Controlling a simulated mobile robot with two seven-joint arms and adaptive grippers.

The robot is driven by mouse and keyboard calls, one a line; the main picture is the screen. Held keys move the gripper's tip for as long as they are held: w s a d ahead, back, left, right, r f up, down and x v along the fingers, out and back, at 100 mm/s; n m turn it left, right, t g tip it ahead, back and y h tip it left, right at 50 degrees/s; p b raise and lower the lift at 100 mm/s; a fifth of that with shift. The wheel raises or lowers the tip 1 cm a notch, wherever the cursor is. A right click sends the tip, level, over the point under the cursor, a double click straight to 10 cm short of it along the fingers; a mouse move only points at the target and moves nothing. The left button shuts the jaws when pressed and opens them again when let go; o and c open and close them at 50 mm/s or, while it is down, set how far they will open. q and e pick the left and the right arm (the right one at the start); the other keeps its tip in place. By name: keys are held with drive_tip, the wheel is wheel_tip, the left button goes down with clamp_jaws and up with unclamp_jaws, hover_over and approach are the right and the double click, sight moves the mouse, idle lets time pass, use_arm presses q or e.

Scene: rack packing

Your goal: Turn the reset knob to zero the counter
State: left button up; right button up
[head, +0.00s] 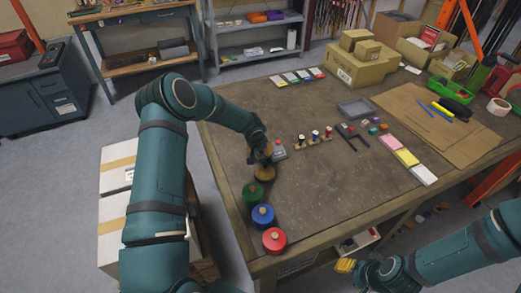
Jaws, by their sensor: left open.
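A small grey box (279,152) with a reddish spot on top, which looks like the counter, sits on the workbench near its left side. Its reset knob and digits are too small or hidden to make out. My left gripper (263,160) is open and points down just left of the box; I cannot tell whether it touches it. A yellowish round shape shows at its lower end, either its fingertips or something below. My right gripper (346,266) is low, off the bench's front edge, and its jaws are unclear.
Green (252,193), blue (263,216) and red (274,240) round containers line the bench's left edge. A wooden rack (313,140) with small knobbed pieces stands right of the box. Cardboard boxes (356,68) fill the back. The bench's front middle is clear.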

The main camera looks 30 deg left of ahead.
use_arm(q)
drive_tip(key=shift+f, duration=0.15)
clamp_jaws()
